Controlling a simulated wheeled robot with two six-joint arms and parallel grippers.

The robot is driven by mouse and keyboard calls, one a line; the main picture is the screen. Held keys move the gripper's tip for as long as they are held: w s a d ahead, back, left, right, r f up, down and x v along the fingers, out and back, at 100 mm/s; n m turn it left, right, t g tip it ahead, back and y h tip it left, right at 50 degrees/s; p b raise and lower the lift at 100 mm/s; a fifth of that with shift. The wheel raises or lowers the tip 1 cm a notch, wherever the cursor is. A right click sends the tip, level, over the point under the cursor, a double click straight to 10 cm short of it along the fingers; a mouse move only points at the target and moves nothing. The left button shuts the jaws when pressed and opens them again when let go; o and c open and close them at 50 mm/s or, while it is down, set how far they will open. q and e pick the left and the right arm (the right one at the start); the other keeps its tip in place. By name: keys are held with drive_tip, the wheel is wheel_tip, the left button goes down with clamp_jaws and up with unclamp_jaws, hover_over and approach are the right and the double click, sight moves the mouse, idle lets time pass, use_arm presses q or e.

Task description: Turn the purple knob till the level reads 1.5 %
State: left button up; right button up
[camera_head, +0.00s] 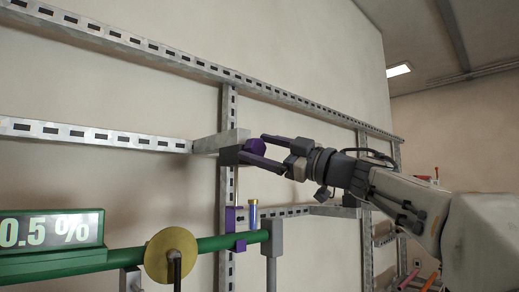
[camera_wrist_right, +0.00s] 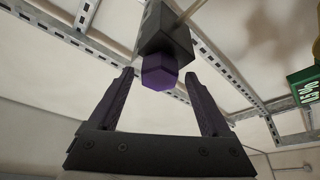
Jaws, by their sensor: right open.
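The purple knob (camera_head: 256,146) sits on the end of a grey block (camera_head: 229,142) on the wall rail. In the right wrist view the knob (camera_wrist_right: 159,72) shows as a faceted purple piece under a dark grey housing (camera_wrist_right: 165,30). My right gripper (camera_head: 252,147) is open, its dark purple fingers on either side of the knob. In the right wrist view a gap shows between the knob and each finger of the gripper (camera_wrist_right: 159,77). The level display (camera_head: 50,230) reads 0.5 %. My left gripper is not in view.
Slotted metal rails (camera_head: 130,40) run along the wall. Below the knob, a green pipe (camera_head: 212,243) carries a purple bracket (camera_head: 231,219) and a small blue and yellow cylinder (camera_head: 253,212). A round yellow disc (camera_head: 170,255) stands in front of the pipe.

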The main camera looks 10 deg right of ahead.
drive_tip(key=b+v, duration=0.5)
drive_tip(key=v, duration=0.5)
drive_tip(key=shift+s+b, duration=0.15)
drive_tip(key=shift+b, duration=0.25)
drive_tip(key=shift+d+f, duration=0.1)
